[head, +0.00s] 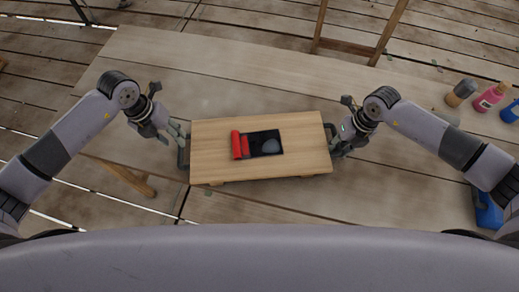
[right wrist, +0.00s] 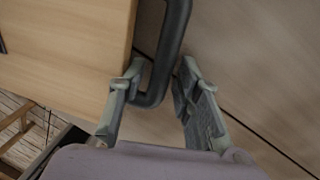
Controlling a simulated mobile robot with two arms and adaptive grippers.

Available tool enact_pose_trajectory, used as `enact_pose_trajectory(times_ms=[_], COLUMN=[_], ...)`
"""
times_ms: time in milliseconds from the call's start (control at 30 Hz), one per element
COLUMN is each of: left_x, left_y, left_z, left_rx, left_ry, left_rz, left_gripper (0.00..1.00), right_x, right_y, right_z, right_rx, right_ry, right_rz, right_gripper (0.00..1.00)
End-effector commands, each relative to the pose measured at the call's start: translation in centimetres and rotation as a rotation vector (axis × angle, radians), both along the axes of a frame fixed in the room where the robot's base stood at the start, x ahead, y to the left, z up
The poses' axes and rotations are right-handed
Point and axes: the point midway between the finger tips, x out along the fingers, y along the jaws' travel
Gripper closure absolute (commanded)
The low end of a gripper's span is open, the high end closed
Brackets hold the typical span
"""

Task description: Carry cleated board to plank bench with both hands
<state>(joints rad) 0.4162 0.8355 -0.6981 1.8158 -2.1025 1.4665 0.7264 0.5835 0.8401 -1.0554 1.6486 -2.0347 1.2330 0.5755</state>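The cleated board (head: 290,166) is a light wooden slab with cleat ends under its near edge and a dark handle at each end. It looks level in the head view. My left gripper (head: 181,132) is at its left handle (head: 184,153); whether its fingers are closed there is too small to tell. My right gripper (head: 341,146) is at the right handle (head: 331,130). In the right wrist view, the dark handle bar (right wrist: 172,45) passes between the parted fingers of my right gripper (right wrist: 158,88), with a gap to the right finger. A wide plank surface (head: 235,80), possibly the bench, spreads under and behind the board.
A red cylinder (head: 237,145) and a black flat piece with a grey round patch (head: 266,142) lie on the board. Several bottles, including a pink one (head: 490,97), stand at the right. A blue container (head: 487,210) is lower right. A wooden frame (head: 345,46) stands at the back.

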Motion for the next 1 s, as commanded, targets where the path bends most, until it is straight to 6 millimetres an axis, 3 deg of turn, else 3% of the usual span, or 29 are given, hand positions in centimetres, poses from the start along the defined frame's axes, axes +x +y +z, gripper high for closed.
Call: enact_pose_trajectory(times_ms=[267, 700, 1000], left_x=[-0.1, -0.1, -0.1], left_y=[0.4, 0.5, 0.5], left_z=[1.8, 1.8, 1.8], left_rx=[0.002, 0.003, 0.003], left_ry=[0.001, 0.001, 0.001], left_rz=[0.000, 0.001, 0.001], left_gripper=[0.67, 0.67, 0.67], right_x=[0.0, 0.3, 0.2], right_y=[0.1, -1.8, -2.4], right_z=[0.6, 8.7, 11.7], right_rx=[0.004, 0.001, 0.001], right_ry=[-0.001, -0.004, 0.000], right_rz=[0.002, 0.001, 0.000], right_gripper=[0.67, 0.67, 0.67])
